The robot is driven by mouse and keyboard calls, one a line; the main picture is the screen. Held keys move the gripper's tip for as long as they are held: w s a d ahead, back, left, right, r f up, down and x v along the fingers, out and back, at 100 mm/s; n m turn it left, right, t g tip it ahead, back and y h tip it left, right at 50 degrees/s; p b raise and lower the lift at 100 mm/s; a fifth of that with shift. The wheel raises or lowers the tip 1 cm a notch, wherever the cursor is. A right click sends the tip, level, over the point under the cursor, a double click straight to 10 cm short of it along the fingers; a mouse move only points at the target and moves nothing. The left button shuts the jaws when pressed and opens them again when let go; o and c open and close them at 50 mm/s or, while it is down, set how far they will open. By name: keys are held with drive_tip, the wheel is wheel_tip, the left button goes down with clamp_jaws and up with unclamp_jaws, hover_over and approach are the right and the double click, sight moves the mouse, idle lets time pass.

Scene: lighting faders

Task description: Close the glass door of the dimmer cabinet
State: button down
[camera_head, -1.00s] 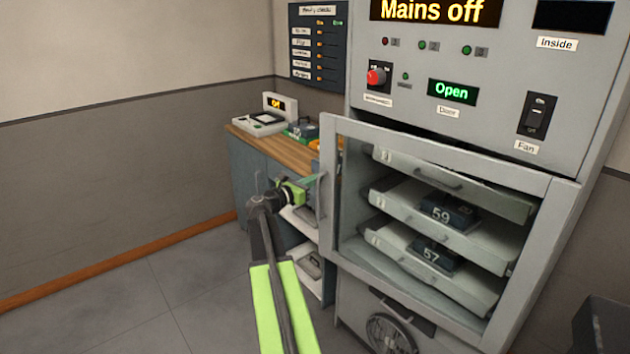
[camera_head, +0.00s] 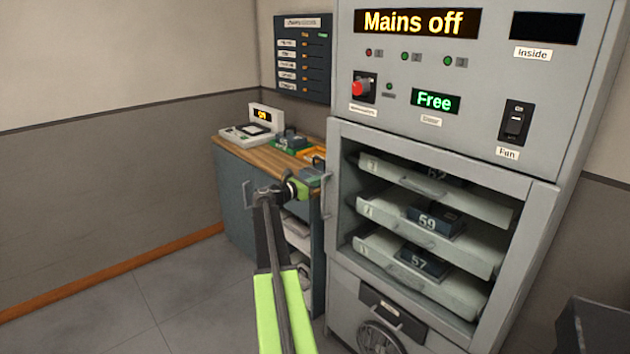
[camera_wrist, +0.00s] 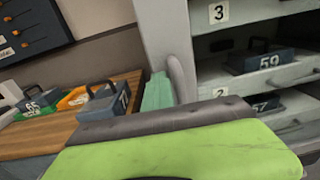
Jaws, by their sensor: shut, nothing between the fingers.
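The glass door (camera_head: 443,157) of the dimmer cabinet (camera_head: 590,60) has a grey frame and a clear pane. It now lies flush or nearly flush with the cabinet front; I cannot tell whether a small gap is left. Its upright handle (camera_head: 326,195) is at the left edge and also shows in the wrist view (camera_wrist: 181,78). The door display (camera_head: 435,101) reads "Free". My gripper (camera_head: 312,181) is shut and empty, just left of the handle. Its teal fingertips (camera_wrist: 158,92) are close beside the handle in the wrist view; contact is unclear.
Numbered modules sit on shelves (camera_head: 440,205) behind the glass. A wooden-topped counter (camera_head: 235,148) with a small console (camera_head: 250,132) and dark blocks stands at the left. The main display (camera_head: 420,22) reads "Mains off". A dark box (camera_head: 600,315) is at lower right. Floor at left is clear.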

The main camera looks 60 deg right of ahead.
drive_tip(key=shift+d+r+h, duration=0.3)
drive_tip(key=shift+d+r, duration=0.15)
drive_tip(key=shift+d, duration=0.35)
drive_tip(key=shift+a, duration=0.1)
drive_tip(key=s+v, duration=0.1)
drive_tip(key=v, duration=1.4)
drive_tip(key=shift+a+f, duration=0.2)
drive_tip(key=shift+a, duration=0.05)
drive_tip(key=shift+w, duration=0.15)
